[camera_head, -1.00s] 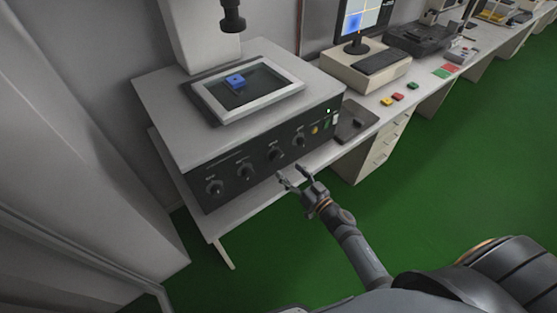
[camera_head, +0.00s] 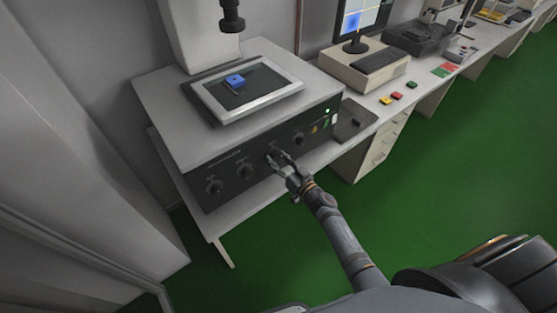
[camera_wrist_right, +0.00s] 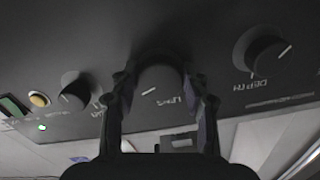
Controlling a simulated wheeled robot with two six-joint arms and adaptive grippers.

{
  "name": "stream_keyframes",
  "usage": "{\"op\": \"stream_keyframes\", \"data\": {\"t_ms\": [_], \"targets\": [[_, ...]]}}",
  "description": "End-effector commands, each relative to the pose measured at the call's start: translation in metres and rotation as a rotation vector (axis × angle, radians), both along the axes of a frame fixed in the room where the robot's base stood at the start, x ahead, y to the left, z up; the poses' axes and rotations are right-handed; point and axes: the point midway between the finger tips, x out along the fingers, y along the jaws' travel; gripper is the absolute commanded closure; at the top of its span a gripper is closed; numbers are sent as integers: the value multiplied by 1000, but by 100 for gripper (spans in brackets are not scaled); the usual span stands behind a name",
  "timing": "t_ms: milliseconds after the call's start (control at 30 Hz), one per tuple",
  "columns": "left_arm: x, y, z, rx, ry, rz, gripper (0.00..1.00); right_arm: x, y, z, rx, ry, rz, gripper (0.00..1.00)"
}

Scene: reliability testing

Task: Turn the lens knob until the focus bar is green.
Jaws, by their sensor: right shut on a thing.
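The lens knob (camera_wrist_right: 160,82) is a dark round knob with a white pointer line, on the black front panel of a grey machine. My right gripper (camera_wrist_right: 160,100) has a finger on each side of it and is shut on it. In the head view, my right gripper (camera_head: 279,159) reaches the front panel (camera_head: 228,182) from the right and largely hides the knob. The monitor (camera_head: 361,20) at the back shows a blue and pale yellow picture and is cut by the top edge; I cannot make out a focus bar. My left gripper is not in view.
The depth knob (camera_wrist_right: 262,58) and another knob (camera_wrist_right: 75,90) flank the gripped one. A blue block (camera_head: 235,80) lies on the machine's framed stage under a dark objective (camera_head: 232,18). The green floor in front is free.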

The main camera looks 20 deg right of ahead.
Motion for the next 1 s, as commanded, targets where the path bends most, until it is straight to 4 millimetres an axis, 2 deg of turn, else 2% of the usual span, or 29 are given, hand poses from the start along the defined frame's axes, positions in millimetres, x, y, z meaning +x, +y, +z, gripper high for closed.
{"op": "stream_keyframes", "data": {"t_ms": [33, 100, 467, 1000], "targets": [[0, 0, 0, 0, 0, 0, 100, 0, 0, 0, 0, 0, 0, 79], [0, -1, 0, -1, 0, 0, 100, 0, 0, 0, 0, 0, 0, 86], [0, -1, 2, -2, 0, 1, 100, 0, -1, 0, -69, -25, 0, 86], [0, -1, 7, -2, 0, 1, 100, 1, -3, 0, -504, -182, 0, 86]]}}
